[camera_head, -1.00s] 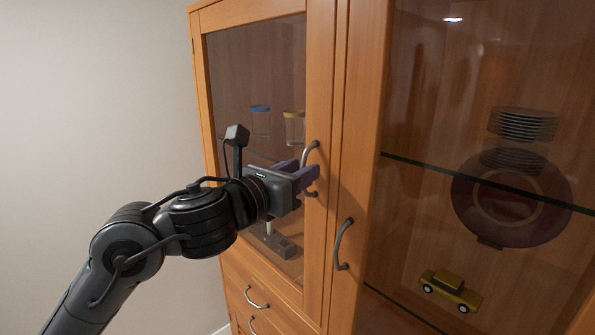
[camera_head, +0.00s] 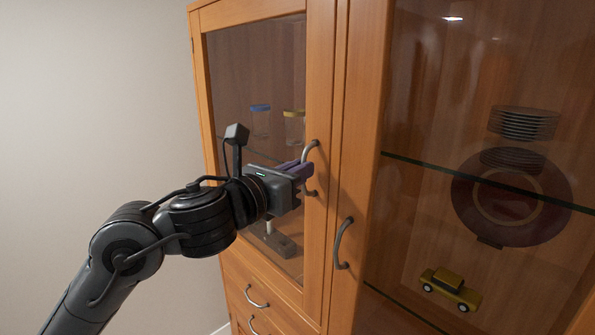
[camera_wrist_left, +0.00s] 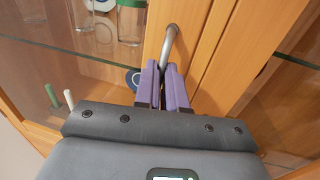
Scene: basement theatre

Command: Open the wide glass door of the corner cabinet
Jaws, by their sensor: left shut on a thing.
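The wooden corner cabinet (camera_head: 328,130) has a glass door on the left (camera_head: 255,90) and another glass door on the right (camera_head: 420,100). Both look closed. The left door has a curved metal handle (camera_head: 314,148), which also shows in the left wrist view (camera_wrist_left: 171,42). My left gripper (camera_head: 304,172) is shut on this handle with its purple fingers, seen close together in the left wrist view (camera_wrist_left: 164,84). The fingers hide the handle's middle. The right door's curved handle (camera_head: 341,243) is free. My right gripper is not in view.
Behind the right glass are stacked plates (camera_head: 523,124), a dark round plate (camera_head: 510,205) and a yellow toy car (camera_head: 450,288). Drawers with handles (camera_head: 256,298) lie below. Bare wall stands left.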

